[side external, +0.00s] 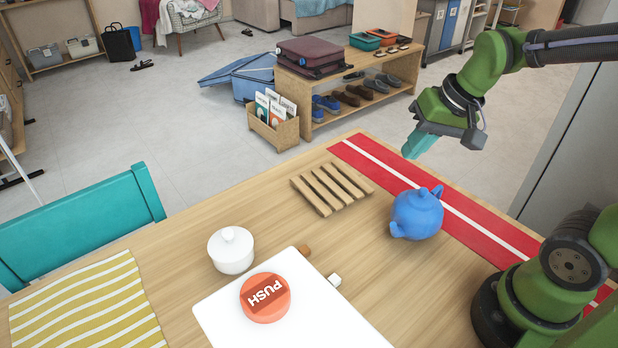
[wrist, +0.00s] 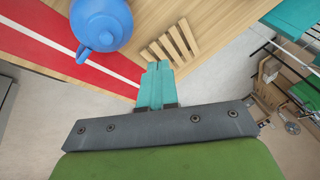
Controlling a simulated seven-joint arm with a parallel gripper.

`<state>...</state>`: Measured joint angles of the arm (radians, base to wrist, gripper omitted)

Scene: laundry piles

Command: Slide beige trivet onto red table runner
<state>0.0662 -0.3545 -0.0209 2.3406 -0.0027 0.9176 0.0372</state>
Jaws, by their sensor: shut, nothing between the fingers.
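The beige trivet (side external: 332,187) is a slatted wooden square lying flat on the table, left of the red table runner (side external: 462,216) and apart from it. The runner is red with a white stripe and also shows in the wrist view (wrist: 62,57). The trivet shows in the wrist view (wrist: 173,44) just beyond the fingertips. My gripper (side external: 413,150) has teal fingers, is shut and empty, and hangs above the table's far edge near the runner. It also shows in the wrist view (wrist: 158,68).
A blue teapot (side external: 416,214) stands between trivet and runner, close to the runner's edge. A white lidded pot (side external: 231,250), a white board (side external: 228,315) with an orange push button (side external: 265,298) and a striped yellow cloth (side external: 85,308) lie nearer. Bare wood surrounds the trivet.

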